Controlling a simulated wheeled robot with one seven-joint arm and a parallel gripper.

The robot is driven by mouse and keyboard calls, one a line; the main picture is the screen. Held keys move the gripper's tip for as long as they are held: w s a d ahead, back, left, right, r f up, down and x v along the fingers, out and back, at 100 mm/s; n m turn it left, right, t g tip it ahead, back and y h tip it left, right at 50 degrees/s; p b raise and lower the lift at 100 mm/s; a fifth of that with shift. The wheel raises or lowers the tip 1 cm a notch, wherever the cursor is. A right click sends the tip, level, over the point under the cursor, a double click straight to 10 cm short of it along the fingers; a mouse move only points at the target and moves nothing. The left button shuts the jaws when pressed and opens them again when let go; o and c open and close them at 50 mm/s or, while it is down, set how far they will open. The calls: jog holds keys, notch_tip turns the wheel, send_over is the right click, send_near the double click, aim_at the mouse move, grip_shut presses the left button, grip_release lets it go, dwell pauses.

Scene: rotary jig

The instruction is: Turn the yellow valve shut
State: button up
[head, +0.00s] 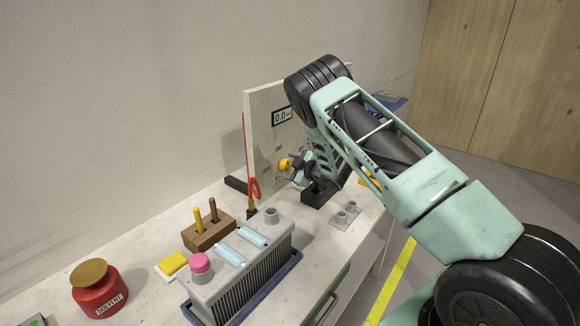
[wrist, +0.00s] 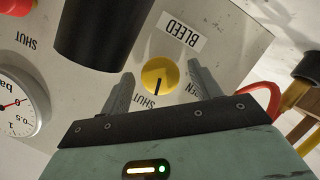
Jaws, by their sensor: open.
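The yellow valve (wrist: 160,76) is a round knob on a pale panel in the wrist view, under a label reading BLEED. A dark pointer line on it points down in the picture, toward the word SHUT, with a partly hidden word at its right. My gripper (wrist: 160,85) is open, with one finger on each side of the knob. I cannot tell whether the fingers touch it. In the head view the yellow valve (head: 285,164) shows at the left of my gripper (head: 292,168), on the upright panel (head: 258,130).
A pressure gauge (wrist: 14,104), a black cylinder (wrist: 103,30) and a red knob (wrist: 16,6) are close by on the panel. A red loop (head: 254,188) hangs at the panel's edge. A grey finned box (head: 240,270), wooden block (head: 208,232) and red solvent can (head: 99,292) stand on the bench.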

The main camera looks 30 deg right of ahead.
jog(key=c, duration=1)
jog(key=shift+d+m, duration=0.15)
jog(key=shift+m, duration=0.45)
jog(key=shift+m+g+y, duration=0.3)
jog(key=shift+m+y, duration=0.2)
jog(key=o, duration=1)
jog(key=b+v, duration=0.4)
jog(key=v, duration=1.3)
jog(key=shift+s, duration=0.15)
